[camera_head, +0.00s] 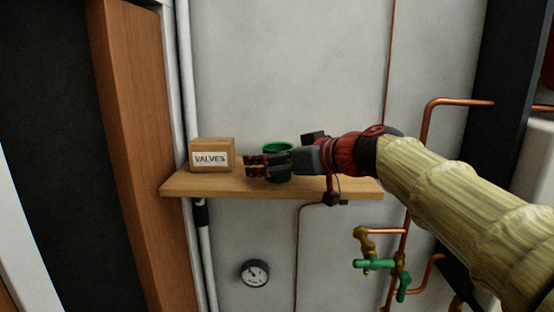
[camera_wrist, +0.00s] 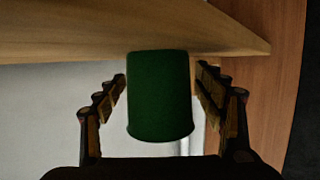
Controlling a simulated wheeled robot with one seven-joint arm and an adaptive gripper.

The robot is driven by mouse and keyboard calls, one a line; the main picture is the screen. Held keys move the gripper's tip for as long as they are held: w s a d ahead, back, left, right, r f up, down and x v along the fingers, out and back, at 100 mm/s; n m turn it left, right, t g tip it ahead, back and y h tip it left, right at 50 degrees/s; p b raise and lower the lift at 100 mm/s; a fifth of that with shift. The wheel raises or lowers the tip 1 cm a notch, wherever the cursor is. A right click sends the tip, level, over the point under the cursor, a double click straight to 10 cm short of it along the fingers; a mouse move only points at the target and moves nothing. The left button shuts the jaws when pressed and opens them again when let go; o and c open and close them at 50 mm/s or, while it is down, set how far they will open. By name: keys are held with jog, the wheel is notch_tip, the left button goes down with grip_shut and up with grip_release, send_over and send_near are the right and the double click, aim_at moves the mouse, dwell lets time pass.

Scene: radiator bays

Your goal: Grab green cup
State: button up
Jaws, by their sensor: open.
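The green cup (camera_head: 278,147) is on the wooden shelf, partly hidden behind my gripper in the head view. My gripper (camera_head: 249,166) reaches in from the right at the cup's height, with its fingertips pointing left and extending past the cup. In the wrist view, where the shelf shows at the top, the cup (camera_wrist: 160,100) lies between the two open fingers (camera_wrist: 162,78). A gap shows between the cup and each finger. The jaws are open and not closed on the cup.
A cardboard box labelled VALVES (camera_head: 212,156) stands on the shelf (camera_head: 220,184) just left of my fingertips. Copper pipes and green-handled valves (camera_head: 376,264) are below right. A round gauge (camera_head: 255,273) is on the wall below. The wall above the shelf is mostly clear.

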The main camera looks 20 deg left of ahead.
jog(key=shift+x, duration=1.1)
jog(key=shift+d, duration=0.15)
jog(key=shift+c, duration=0.5)
jog(key=c, duration=1)
jog(key=shift+c, duration=0.4)
